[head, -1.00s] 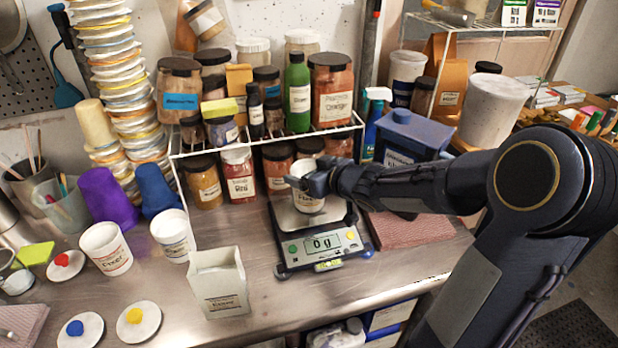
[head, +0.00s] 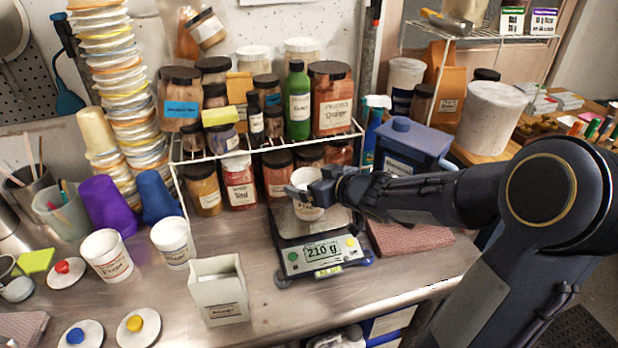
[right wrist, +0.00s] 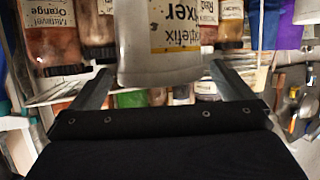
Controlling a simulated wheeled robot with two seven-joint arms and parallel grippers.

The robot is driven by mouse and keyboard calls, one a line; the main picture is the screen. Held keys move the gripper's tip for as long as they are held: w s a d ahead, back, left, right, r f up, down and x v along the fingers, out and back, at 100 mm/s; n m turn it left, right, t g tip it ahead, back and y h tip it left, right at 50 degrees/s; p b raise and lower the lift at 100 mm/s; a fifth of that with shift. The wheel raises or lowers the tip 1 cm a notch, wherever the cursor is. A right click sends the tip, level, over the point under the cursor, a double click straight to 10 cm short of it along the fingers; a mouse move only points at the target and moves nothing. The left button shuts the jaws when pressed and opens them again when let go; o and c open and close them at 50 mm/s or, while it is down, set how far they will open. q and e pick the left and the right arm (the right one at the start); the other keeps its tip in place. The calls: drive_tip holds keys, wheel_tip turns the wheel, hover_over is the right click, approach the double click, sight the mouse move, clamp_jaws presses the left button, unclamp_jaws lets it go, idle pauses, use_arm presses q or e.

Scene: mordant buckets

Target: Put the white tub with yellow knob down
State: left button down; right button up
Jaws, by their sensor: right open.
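A white tub (head: 304,204) stands upright on the pan of the scale (head: 319,254), whose display reads 210 g. No knob shows on this tub. My right gripper (head: 312,188) is around it from the right, with its jaws open. In the right wrist view the tub (right wrist: 160,45), with a yellow-marked label, is between the spread fingers; I cannot tell whether either finger touches it. A white lid with a yellow knob (head: 136,323) lies flat on the metal bench at the front left. My left gripper is not in view.
A wire rack (head: 262,148) with several jars stands close behind the scale. A white square container (head: 218,293) is left of the scale, with two white cups beyond it. A blue box (head: 410,148) and a folded reddish cloth (head: 410,238) are to the right.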

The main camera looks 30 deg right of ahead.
drive_tip(key=s+d+r+m+g+h+p, duration=0.1)
drive_tip(key=s+r+m+h+p, duration=0.15)
drive_tip(key=s, duration=0.55)
drive_tip(key=s+d+r+m+g+h+p, duration=0.1)
drive_tip(key=s+r+m+h, duration=0.15)
drive_tip(key=s, duration=0.45)
drive_tip(key=s+a+f+g+y, duration=0.1)
drive_tip(key=s+a+g+y, duration=0.2)
drive_tip(key=s+a, duration=0.3)
drive_tip(key=s+a+f+n+g+y, duration=0.1)
drive_tip(key=s+a+f+g+y, duration=0.1)
drive_tip(key=s+a, duration=0.4)
drive_tip(key=shift+s+a+f+n+g+y, duration=0.3)
drive_tip(key=shift+a+g+y, duration=0.1)
drive_tip(key=shift+a+y, duration=0.5)
